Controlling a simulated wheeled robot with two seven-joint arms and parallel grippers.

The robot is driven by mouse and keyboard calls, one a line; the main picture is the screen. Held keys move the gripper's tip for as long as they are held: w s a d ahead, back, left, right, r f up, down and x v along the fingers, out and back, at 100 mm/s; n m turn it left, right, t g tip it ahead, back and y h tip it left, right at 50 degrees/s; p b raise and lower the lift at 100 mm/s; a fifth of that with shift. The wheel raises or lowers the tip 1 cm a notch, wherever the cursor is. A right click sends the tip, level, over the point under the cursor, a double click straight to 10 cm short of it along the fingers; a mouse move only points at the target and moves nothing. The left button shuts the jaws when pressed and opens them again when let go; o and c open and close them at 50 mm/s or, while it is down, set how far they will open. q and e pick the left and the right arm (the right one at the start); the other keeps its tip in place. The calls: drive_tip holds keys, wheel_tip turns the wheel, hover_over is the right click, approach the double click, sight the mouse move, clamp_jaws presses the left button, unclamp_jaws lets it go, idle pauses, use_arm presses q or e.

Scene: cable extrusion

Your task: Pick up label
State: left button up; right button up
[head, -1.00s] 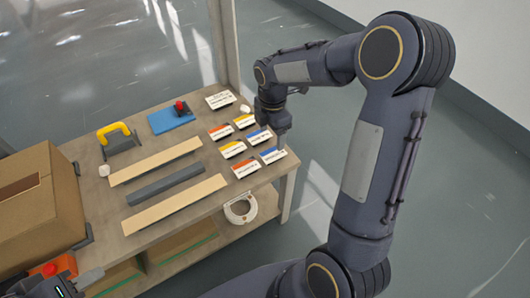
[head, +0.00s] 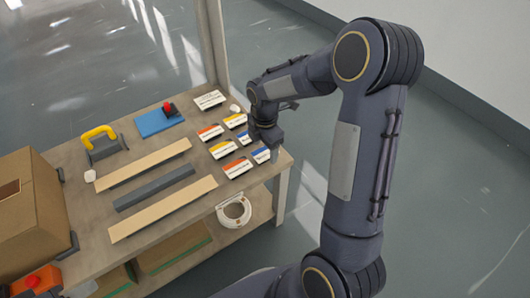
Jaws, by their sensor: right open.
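Several small labels with coloured bands lie in two loose rows at the right end of the table. They include an orange one (head: 210,132), a yellow one (head: 222,149), an orange one nearer the front (head: 238,168) and a blue one (head: 261,155) at the front right. A larger white label (head: 210,99) lies behind them. My right gripper (head: 272,155) points down at the table's right edge, right beside the front-right blue label. It is open; its fingertips are small and partly hidden, and I cannot tell whether they touch the label. My left gripper is not in view.
On the wooden table (head: 85,225) lie two pale strips (head: 143,164) and a dark grey bar (head: 154,189). A yellow-handled tool (head: 98,133), a blue block with a red knob (head: 158,122) and a cardboard box (head: 30,225) stand farther left. A white ring (head: 234,211) sits below the front edge.

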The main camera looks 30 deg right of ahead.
drive_tip(key=shift+f, duration=0.25)
drive_tip(key=shift+c, duration=0.3)
drive_tip(key=c, duration=0.8)
